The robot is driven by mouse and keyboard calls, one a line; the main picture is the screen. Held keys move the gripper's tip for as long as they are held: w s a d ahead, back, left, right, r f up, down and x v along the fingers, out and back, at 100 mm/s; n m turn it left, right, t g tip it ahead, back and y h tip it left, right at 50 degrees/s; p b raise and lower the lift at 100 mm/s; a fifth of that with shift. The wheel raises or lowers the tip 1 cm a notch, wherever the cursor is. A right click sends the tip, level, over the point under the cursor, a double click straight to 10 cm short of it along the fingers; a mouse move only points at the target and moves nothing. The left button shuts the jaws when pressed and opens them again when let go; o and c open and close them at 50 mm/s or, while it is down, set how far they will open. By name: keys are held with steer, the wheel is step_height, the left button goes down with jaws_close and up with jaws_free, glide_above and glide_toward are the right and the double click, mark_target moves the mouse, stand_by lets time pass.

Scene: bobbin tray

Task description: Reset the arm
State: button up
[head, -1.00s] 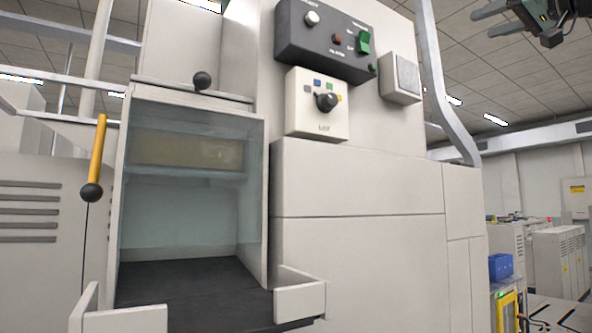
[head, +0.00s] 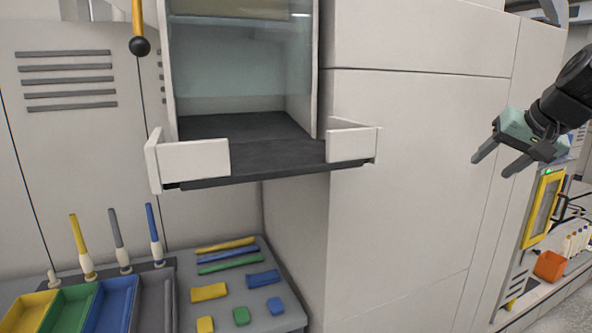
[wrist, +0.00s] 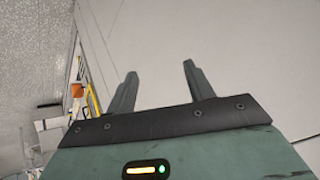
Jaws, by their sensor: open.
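My gripper (head: 496,164) is at the right in the head view, in front of the pale machine panels. Its two fingers are apart and nothing is between them. In the wrist view the open fingers (wrist: 157,88) stand over a plain pale surface, with no object near the tips.
An open machine bay with a dark tray shelf (head: 250,155) juts out at centre left. Below it, a table carries coloured bins (head: 65,308) and several small coloured pieces (head: 240,316). An orange bin (head: 549,266) and a yellow frame (head: 541,208) are at the far right.

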steer(key=s+a+f+n+g+h, duration=0.1)
steer(key=s+a+f+n+g, duration=0.1)
steer(key=s+a+f, duration=0.5)
steer(key=s+a+f+n+g, duration=0.2)
steer(key=s+f+n+g, duration=0.1)
steer(key=s+f, duration=0.8)
steer(key=s+a+n+g, duration=0.1)
steer(key=s+a+n, duration=0.2)
steer(key=s+a, duration=0.3)
steer(key=s+a+n+g, duration=0.1)
steer(key=s+a+n, duration=0.3)
steer(key=a, duration=0.9)
steer(key=s, duration=0.2)
steer(key=shift+s+f+n+g, duration=0.3)
steer(key=shift+s+f, duration=0.05)
steer(key=shift+f, duration=0.05)
steer(key=shift+o, duration=0.5)
